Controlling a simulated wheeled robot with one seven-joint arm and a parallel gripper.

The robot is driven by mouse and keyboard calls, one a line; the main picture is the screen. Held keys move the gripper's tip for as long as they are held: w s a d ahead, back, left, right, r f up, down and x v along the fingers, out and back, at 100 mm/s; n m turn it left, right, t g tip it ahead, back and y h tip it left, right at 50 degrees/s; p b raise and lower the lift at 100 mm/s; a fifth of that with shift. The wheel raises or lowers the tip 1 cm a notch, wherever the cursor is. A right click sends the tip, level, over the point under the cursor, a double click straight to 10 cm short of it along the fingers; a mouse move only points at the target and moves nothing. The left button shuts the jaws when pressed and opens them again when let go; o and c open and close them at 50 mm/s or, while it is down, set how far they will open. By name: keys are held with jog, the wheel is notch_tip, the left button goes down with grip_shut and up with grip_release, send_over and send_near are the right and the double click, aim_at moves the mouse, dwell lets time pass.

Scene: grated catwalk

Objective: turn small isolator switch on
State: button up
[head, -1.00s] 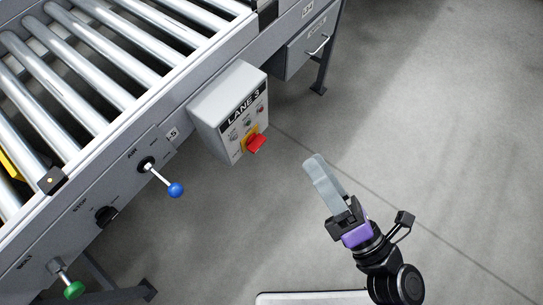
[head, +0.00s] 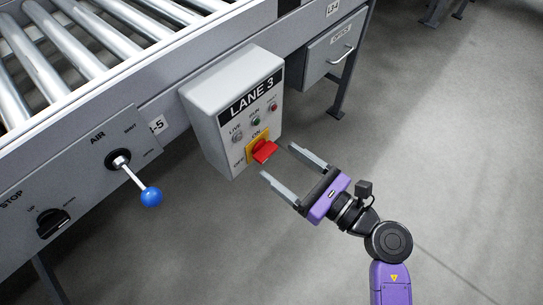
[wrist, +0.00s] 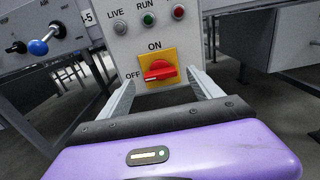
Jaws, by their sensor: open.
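The small isolator switch is a red rotary handle (head: 264,151) on a yellow plate (head: 253,142), low on the front of the grey LANE 3 box (head: 204,111). ON is printed above the plate and OFF to its left. My gripper (head: 294,162) is open and empty. Its two grey fingers point at the switch, a short gap away in the head view. In the wrist view the fingers (wrist: 167,83) flank the switch left and right.
Left of the box are a lever with a blue knob (head: 151,196) marked AIR and a black knob (head: 52,222) marked STOP. Rollers (head: 72,42) lie above. A grey drawer (head: 334,50) hangs to the right. The floor (head: 450,150) at right is clear.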

aim_at(270, 155)
jog(key=shift+b+x, duration=0.35)
jog(key=shift+x, duration=1.7)
jog(key=c, duration=1.4)
jog(key=shift+r, duration=0.1)
